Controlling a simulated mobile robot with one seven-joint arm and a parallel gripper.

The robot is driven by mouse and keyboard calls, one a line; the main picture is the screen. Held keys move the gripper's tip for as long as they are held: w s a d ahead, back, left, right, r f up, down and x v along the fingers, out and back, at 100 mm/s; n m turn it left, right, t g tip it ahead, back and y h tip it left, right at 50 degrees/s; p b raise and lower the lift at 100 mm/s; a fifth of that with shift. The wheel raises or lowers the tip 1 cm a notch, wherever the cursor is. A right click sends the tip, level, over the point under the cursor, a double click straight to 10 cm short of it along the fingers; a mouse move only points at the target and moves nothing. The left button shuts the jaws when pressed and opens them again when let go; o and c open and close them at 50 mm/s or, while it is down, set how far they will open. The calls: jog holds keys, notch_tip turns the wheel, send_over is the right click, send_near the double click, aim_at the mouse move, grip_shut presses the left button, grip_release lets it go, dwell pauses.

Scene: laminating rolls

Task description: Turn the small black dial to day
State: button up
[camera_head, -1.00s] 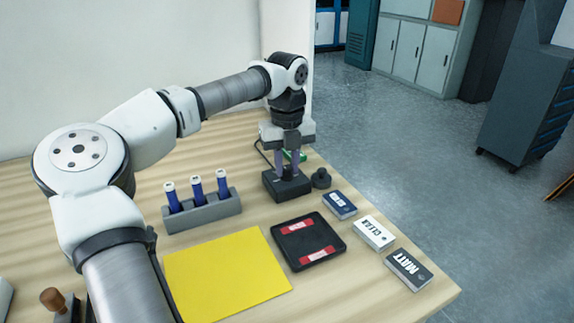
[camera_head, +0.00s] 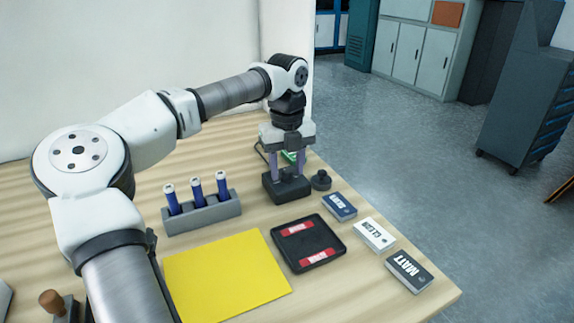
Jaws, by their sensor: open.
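My gripper (camera_head: 288,164) is over a small black box (camera_head: 287,189) near the back right of the table. Its two purplish fingers are apart, one on either side of a dark knob-like top (camera_head: 289,173) on the box. I cannot tell whether they touch it. A separate small round black piece (camera_head: 320,181) stands just right of the box. The dial's markings, including any "day" label, are too small to read or hidden.
A grey rack (camera_head: 203,214) with blue tubes stands left of the box. A yellow sheet (camera_head: 225,275), a black tray (camera_head: 306,228) with red-labelled strips, and three labelled packs (camera_head: 374,235) lie in front. A green item (camera_head: 292,157) is behind the gripper.

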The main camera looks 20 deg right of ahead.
aim_at(287, 171)
notch_tip(287, 171, up, 14)
dwell(0.6)
jog(key=shift+f, duration=0.15)
